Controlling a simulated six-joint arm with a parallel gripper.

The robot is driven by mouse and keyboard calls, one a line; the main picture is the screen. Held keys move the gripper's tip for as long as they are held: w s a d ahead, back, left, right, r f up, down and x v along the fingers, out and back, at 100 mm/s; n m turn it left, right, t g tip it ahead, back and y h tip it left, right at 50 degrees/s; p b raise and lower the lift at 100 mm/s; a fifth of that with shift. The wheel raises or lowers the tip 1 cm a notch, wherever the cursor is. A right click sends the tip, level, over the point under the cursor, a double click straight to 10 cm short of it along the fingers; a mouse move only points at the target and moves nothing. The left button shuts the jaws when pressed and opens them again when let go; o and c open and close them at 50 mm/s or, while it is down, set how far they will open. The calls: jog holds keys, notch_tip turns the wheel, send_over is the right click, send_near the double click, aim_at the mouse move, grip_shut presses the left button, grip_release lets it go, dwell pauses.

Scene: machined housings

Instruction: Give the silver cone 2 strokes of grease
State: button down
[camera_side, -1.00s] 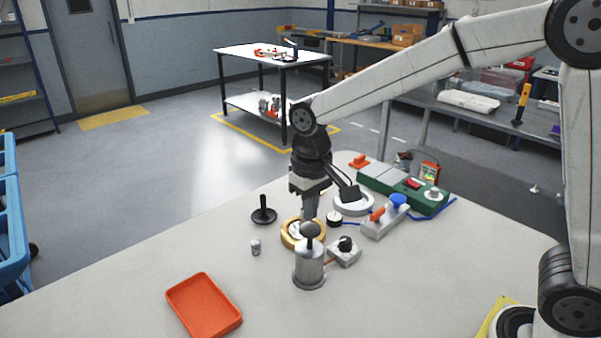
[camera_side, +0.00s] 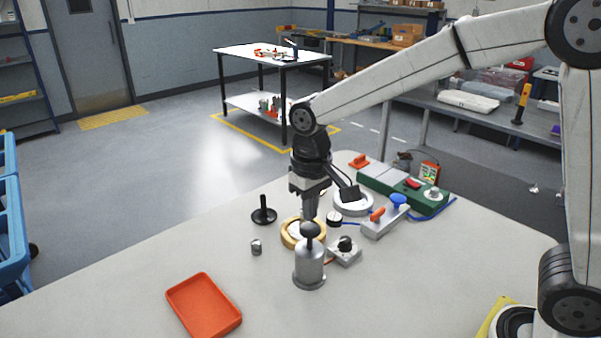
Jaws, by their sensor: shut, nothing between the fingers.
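The silver cone-topped can (camera_side: 309,268) stands upright near the middle of the table, with a dark round knob (camera_side: 311,229) on a short stem at its top. My gripper (camera_side: 309,214) points down with its fingers shut and empty. Its fingertips show right at the upper edge of the knob; I cannot tell whether they touch it or are behind it. A brass ring with a pale centre (camera_side: 289,238) lies behind the can and is partly hidden by the can and the fingers.
A small metal cylinder (camera_side: 256,247) and a black peg on a round base (camera_side: 263,214) stand left. An orange tray (camera_side: 204,305) lies at front left. A grey block with a black knob (camera_side: 344,251), a white ring (camera_side: 353,203) and a green unit (camera_side: 425,200) are right.

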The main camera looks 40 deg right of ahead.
aim_at(310, 228)
jog(key=shift+f, duration=0.25)
jog(key=shift+f, duration=2.05)
jog(key=shift+r, duration=2.3)
jog(key=shift+f, duration=0.4)
jog(key=shift+f, duration=0.35)
jog(key=shift+f, duration=0.35)
